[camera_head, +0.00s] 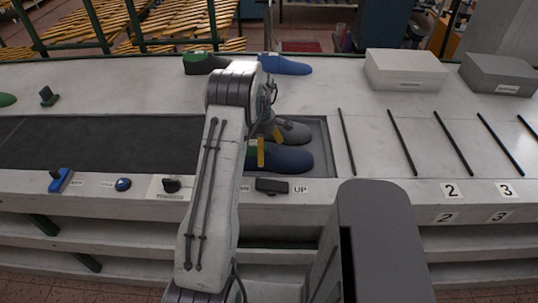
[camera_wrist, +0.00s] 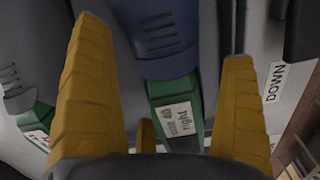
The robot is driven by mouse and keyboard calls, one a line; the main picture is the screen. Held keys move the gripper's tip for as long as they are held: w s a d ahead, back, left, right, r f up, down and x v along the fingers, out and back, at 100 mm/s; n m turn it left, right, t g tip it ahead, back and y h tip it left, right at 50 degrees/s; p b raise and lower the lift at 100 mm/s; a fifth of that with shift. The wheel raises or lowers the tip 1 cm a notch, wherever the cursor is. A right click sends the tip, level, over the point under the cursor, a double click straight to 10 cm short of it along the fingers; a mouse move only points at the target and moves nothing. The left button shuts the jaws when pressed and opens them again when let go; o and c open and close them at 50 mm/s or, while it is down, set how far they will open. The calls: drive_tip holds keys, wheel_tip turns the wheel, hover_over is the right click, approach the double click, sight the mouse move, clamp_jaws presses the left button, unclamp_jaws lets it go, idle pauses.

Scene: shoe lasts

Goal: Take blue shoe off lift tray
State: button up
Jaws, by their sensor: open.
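The blue shoe (camera_head: 286,159) lies in the dark lift tray (camera_head: 321,150), toe to the right, in front of a grey shoe (camera_head: 291,131). My gripper (camera_head: 261,153) is at the heel end of the blue shoe, partly hidden by my arm. In the wrist view its yellow fingers (camera_wrist: 164,42) are spread wide. Between them are the blue shoe (camera_wrist: 160,45) and its green last with a white label reading "right" (camera_wrist: 182,122). The fingers do not visibly grip it. The grey shoe (camera_wrist: 15,90) shows beyond the left finger.
An UP switch (camera_head: 271,186) stands at the front edge by the tray. A dark belt (camera_head: 95,145) runs left. Dark rods (camera_head: 402,143) lie right, below a white box (camera_head: 405,69) and grey box (camera_head: 499,74).

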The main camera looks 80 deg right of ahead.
drive_tip(key=shift+f, duration=1.15)
drive_tip(key=c, duration=1.2)
